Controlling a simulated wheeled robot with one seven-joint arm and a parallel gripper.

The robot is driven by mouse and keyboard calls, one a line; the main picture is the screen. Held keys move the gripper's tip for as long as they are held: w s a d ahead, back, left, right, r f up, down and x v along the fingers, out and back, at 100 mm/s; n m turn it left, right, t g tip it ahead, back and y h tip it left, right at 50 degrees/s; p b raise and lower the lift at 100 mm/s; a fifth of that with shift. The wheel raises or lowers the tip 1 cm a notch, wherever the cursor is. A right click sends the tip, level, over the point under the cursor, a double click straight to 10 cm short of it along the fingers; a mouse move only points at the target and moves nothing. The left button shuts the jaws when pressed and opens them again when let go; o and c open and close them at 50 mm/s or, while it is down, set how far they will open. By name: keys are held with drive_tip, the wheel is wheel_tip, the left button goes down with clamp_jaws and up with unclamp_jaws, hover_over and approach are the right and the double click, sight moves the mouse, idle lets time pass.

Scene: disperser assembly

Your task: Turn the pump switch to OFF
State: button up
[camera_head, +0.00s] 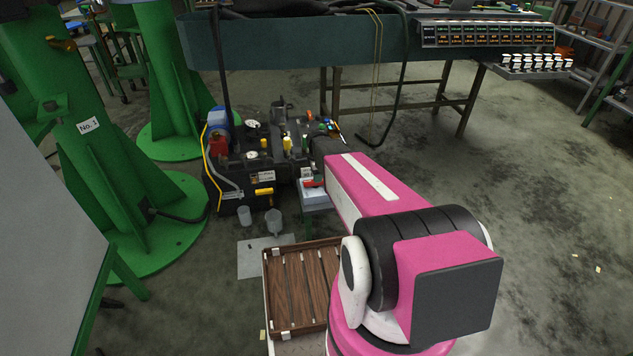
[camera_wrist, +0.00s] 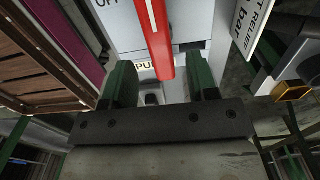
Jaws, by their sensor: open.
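The pump switch is a red lever with a pale stripe (camera_wrist: 157,35) on a light grey box (camera_wrist: 195,20) in the wrist view. Its end reaches between the two green fingers of my gripper (camera_wrist: 160,84), which stand apart on either side. I cannot tell whether a finger touches it. A partly cut-off "OFF" label (camera_wrist: 105,4) is at the top left of the box, and a "PU…" label (camera_wrist: 146,66) is partly hidden behind the lever. In the head view the grey box (camera_head: 314,194) with its red lever (camera_head: 313,183) stands below my forearm, which hides my fingers.
The black pump unit (camera_head: 232,176) with gauges and yellow handles stands left of the box. A wooden slatted crate (camera_head: 290,283) lies in front. Green columns (camera_head: 105,180) stand at left, a workbench (camera_head: 290,52) behind. The floor at right is mostly clear.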

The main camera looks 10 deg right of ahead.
drive_tip(key=shift+f, duration=2.05)
drive_tip(key=c, duration=0.9)
